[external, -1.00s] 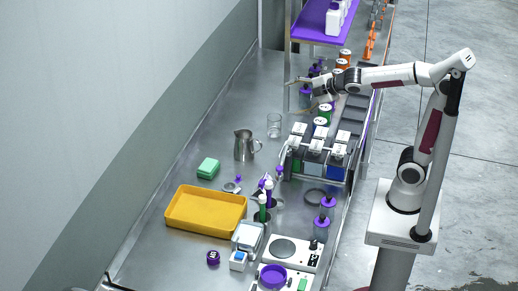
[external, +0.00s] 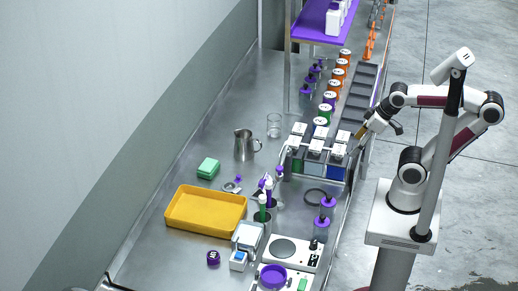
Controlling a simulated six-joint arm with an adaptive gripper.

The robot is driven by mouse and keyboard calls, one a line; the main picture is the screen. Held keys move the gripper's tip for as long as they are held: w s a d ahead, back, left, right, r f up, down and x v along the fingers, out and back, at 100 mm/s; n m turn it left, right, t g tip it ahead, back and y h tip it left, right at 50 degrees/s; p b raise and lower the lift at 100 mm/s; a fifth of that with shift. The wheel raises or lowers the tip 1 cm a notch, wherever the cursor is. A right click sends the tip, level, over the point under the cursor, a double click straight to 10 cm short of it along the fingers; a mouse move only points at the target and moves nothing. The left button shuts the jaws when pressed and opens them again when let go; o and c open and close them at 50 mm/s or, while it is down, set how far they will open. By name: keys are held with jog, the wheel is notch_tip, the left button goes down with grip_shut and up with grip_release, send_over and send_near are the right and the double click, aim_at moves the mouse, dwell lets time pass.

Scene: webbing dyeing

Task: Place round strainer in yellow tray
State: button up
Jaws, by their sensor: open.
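The yellow tray (external: 206,211) lies on the left part of the steel bench and looks empty. A small round metal piece with a purple part (external: 232,187), perhaps the round strainer, lies flat just behind the tray's right end, outside it. It is too small to be sure. My gripper (external: 362,136) is open and appears empty, at the right edge of the bench beside the rack of lidded containers (external: 312,157). It is far to the right of the tray.
A metal pitcher (external: 244,145), a glass beaker (external: 274,125) and a green block (external: 208,168) stand behind the tray. Purple-topped bottles (external: 327,203) stand near the front edge.

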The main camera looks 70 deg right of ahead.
jog(key=shift+c, duration=0.9)
jog(key=w+a+r+n+y, duration=0.1)
jog(key=w+a, duration=0.1)
jog(key=w, duration=0.9)
jog(key=w+a+n, duration=0.1)
jog(key=w+a, duration=0.1)
jog(key=w, duration=1)
jog(key=w+a+f+n, duration=0.1)
jog(key=w+a+f, duration=0.1)
jog(key=w+f, duration=0.5)
jog(key=w+a+f+n+g, duration=0.1)
jog(key=w+a+f, duration=0.2)
jog(key=w+f, duration=0.5)
jog(key=w, duration=0.4)
jog(key=shift+w+a+f+y, duration=0.15)
jog(key=shift+w+a+y, duration=0.15)
jog(key=shift+y, duration=0.1)
